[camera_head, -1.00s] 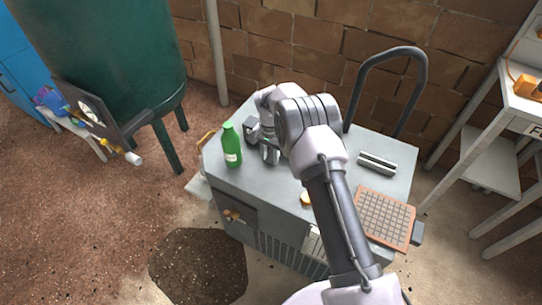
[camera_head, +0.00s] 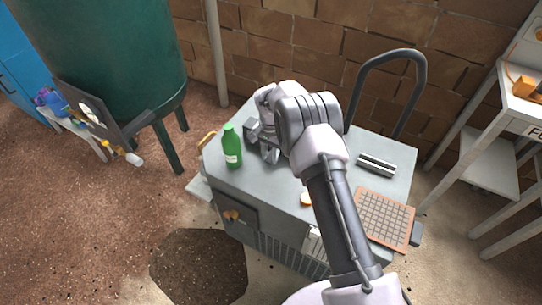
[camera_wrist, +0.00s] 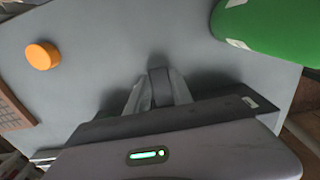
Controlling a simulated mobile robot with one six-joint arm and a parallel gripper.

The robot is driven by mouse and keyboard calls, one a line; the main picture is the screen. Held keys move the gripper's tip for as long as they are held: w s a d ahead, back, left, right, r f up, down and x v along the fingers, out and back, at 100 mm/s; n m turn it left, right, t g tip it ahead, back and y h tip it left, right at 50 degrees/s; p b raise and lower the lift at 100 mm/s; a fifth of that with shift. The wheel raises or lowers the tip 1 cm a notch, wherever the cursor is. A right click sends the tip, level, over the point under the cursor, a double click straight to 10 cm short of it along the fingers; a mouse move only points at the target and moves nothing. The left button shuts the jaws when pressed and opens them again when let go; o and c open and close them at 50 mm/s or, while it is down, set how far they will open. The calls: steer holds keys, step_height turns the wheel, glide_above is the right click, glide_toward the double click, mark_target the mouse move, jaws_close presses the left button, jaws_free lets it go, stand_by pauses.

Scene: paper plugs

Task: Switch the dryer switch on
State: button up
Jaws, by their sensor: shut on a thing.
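My gripper (camera_head: 270,154) reaches down to the grey top of a cabinet (camera_head: 285,183), just right of a green bottle (camera_head: 232,148). In the wrist view, my fingers (camera_wrist: 158,90) are shut on a small dark grey piece (camera_wrist: 159,84) standing at the cabinet top. Its shape is mostly hidden by the fingers, so I cannot tell for sure that it is the dryer switch. The bottle also shows at the upper right of the wrist view (camera_wrist: 275,25).
A round orange-topped piece (camera_wrist: 43,55) sits on the cabinet top. A silver slotted part (camera_head: 377,165) and a brown grid panel (camera_head: 384,218) lie to the right. A dark curved handle (camera_head: 388,53) rises behind. A green tank (camera_head: 105,60) stands at left.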

steer(key=shift+w+r+p, duration=0.1)
steer(key=shift+r+p, duration=0.95)
steer(key=shift+r, duration=0.95)
steer(key=o, duration=0.9)
steer(key=shift+f, duration=0.1)
step_height(320, 180, up, 4)
steer(key=shift+r+p, duration=0.1)
steer(key=shift+p, duration=1.15)
